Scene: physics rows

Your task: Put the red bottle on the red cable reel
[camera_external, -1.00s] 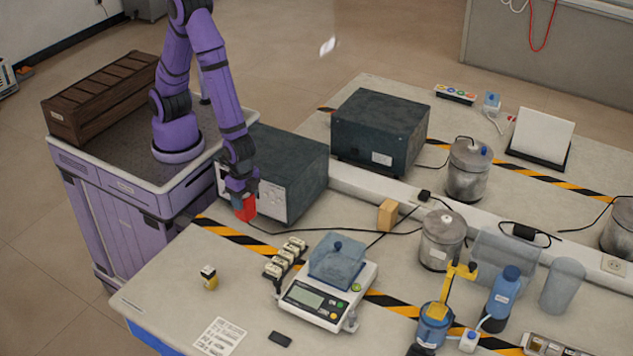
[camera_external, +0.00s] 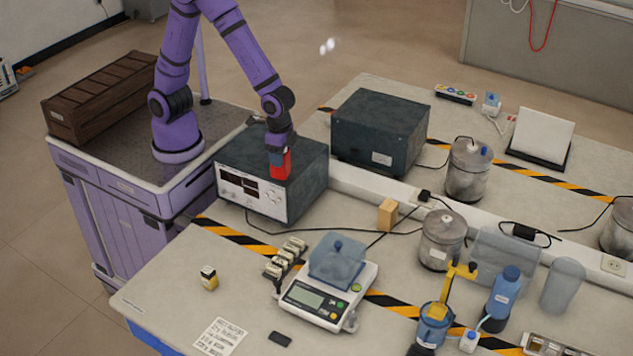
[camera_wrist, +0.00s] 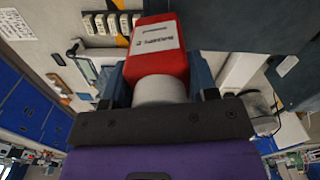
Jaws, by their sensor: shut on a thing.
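The red bottle (camera_external: 281,165) hangs below my gripper (camera_external: 278,151), in front of or above the near dark instrument box in the external view. In the wrist view, my gripper (camera_wrist: 160,88) is shut on it, with a finger on each side of its white cap. Its red body (camera_wrist: 158,50) with a white label points away from the palm. I cannot tell whether the bottle touches the box. I make out no red cable reel in either view. Only a thin red cable (camera_external: 542,38) hangs on the grey partition at the back right.
The near instrument box (camera_external: 250,195) and a second dark box (camera_external: 380,130) stand close together. A balance (camera_external: 328,295), metal canisters (camera_external: 443,240), a wooden block (camera_external: 388,214) and a blue bottle (camera_external: 503,297) crowd the bench.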

